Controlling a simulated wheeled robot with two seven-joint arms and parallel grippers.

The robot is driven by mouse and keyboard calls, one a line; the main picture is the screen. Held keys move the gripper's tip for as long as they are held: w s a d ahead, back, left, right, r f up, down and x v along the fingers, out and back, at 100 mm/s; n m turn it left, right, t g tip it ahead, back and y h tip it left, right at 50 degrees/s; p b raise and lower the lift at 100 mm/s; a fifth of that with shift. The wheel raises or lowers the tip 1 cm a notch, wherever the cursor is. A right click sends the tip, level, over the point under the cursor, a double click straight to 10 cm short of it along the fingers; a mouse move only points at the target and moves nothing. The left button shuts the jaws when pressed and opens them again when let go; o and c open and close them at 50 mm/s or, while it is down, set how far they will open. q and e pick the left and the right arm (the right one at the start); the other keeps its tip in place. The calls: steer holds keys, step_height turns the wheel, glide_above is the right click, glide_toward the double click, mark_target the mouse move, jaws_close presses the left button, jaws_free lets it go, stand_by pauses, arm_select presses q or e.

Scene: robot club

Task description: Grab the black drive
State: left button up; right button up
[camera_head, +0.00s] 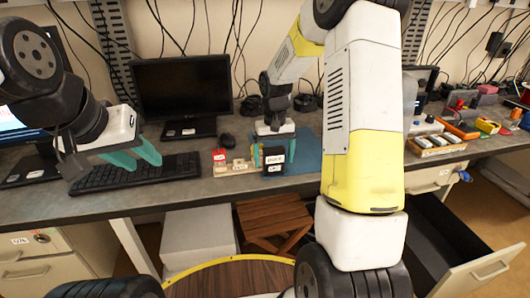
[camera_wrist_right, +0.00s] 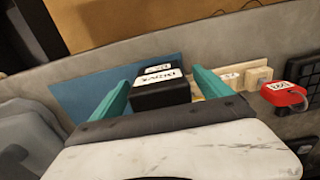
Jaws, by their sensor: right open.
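The black drive (camera_head: 274,160) with white labels is at the front of the blue mat, near the desk's front edge. In the right wrist view the drive (camera_wrist_right: 160,92) lies between the two teal fingers of my right gripper (camera_wrist_right: 163,98). My right gripper (camera_head: 273,153) is open around the drive, with one finger on each side. I cannot tell whether either finger touches it. My left gripper (camera_head: 138,158) is open and empty above the keyboard, well left of the drive.
A pale wooden block holder (camera_head: 237,168) and a red padlock-like item (camera_head: 219,155) sit just left of the drive. The blue mat (camera_head: 308,150) extends to its right. A monitor (camera_head: 182,87) and keyboard (camera_head: 180,167) stand further left. An open drawer (camera_head: 460,255) juts out at right.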

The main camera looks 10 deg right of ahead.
step_height(320, 180, down, 2)
steer(key=c, duration=1.7)
steer(key=shift+r, duration=0.1)
